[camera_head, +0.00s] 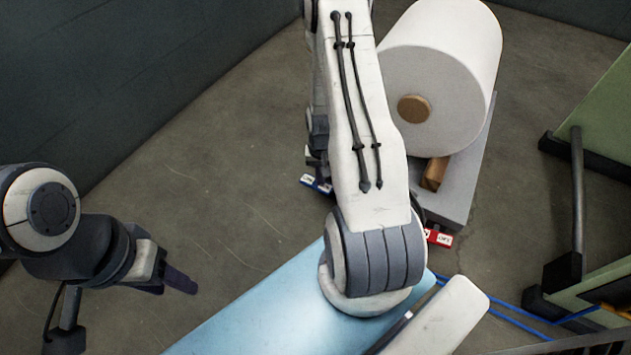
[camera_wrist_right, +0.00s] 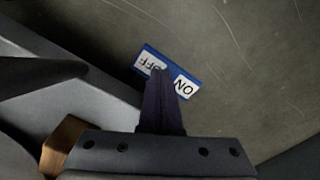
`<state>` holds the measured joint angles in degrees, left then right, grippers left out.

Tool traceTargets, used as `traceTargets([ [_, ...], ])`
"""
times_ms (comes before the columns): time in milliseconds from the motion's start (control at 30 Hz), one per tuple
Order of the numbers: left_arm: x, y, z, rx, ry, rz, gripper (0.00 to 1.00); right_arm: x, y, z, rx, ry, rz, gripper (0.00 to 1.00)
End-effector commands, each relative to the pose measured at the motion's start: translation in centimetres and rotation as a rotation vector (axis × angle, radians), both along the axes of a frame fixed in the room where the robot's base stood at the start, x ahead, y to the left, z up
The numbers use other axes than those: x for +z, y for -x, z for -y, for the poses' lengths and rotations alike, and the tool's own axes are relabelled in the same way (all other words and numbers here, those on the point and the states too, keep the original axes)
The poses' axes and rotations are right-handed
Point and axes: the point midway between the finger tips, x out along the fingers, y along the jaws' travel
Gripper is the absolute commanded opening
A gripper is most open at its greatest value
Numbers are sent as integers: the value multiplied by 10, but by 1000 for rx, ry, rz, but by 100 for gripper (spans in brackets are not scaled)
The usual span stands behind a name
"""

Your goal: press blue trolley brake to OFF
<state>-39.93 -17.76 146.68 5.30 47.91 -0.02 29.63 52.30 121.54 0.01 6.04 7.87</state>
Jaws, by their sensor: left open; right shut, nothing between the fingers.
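The blue trolley brake (camera_head: 316,184) shows low at the trolley's left side in the head view, partly behind my right arm. In the right wrist view the blue brake (camera_wrist_right: 166,73) has a white OFF label on its left half and a white ON label on its right half. My right gripper (camera_wrist_right: 160,74) is shut and empty. Its fingertips overlap the brake's middle, by the edge of the OFF label; I cannot tell if they touch it. My left gripper (camera_head: 176,281) is open and empty at the lower left, far from the brake.
The grey trolley (camera_head: 468,180) carries a large white roll (camera_head: 445,65) and a wooden block (camera_head: 434,174). A red brake (camera_head: 439,238) sits at its near corner. A light blue surface (camera_head: 250,310) lies in front. A green frame (camera_head: 600,130) stands right. Floor at left is clear.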

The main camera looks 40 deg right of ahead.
Motion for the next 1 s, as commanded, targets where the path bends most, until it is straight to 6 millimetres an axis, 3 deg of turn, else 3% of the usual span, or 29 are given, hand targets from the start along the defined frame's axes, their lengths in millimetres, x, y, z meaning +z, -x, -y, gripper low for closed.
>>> traceTargets([
  [733,65,0,0,0,0,0,50,63,1,0,0,-1,-2,0],
  [1000,67,0,0,0,0,0,50,65,1,0,0,-1,-2,0],
])
